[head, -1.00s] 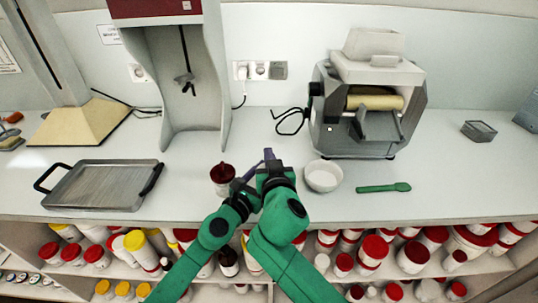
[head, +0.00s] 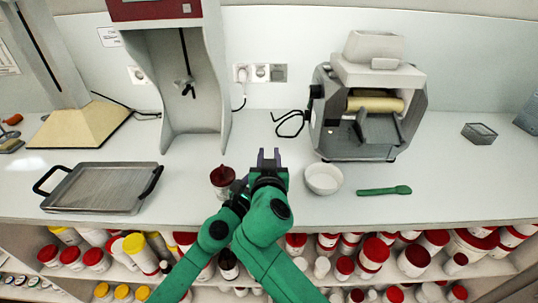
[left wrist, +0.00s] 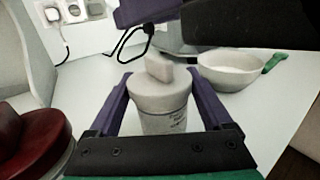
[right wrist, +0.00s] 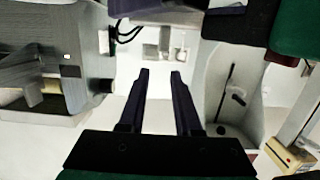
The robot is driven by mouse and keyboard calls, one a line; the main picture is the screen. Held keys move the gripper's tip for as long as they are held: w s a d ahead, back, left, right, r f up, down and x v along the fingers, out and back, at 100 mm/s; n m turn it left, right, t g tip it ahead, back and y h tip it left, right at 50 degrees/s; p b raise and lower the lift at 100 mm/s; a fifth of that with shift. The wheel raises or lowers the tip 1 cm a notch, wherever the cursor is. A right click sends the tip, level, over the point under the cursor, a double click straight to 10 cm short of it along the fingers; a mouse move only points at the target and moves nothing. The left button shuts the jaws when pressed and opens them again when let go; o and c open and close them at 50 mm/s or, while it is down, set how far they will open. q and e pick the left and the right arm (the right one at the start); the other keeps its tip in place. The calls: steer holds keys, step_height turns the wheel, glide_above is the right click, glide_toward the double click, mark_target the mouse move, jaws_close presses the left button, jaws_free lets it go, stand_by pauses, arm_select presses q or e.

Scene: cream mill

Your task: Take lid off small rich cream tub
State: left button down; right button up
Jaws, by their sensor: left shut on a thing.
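A small white tub (left wrist: 165,122) with a pale lid (left wrist: 160,92) and a blocky knob (left wrist: 158,68) stands upright between the fingers of my left gripper (left wrist: 162,105) in the left wrist view. The left gripper is shut on the tub. In the head view the tub is hidden behind my right arm. My right gripper (head: 269,155) is open and empty, its fingers pointing toward the wall. Its parted fingers also show in the right wrist view (right wrist: 161,75). Part of it hangs above the tub in the left wrist view.
A dark red-lidded jar (head: 222,178) stands just left of my grippers. A metal tray (head: 100,187) is at left. Shelves below hold several tubs.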

arm_select(q)
jaws_free()
arm_select(e)
steer(key=s+r, duration=0.2)
steer(key=s, duration=1)
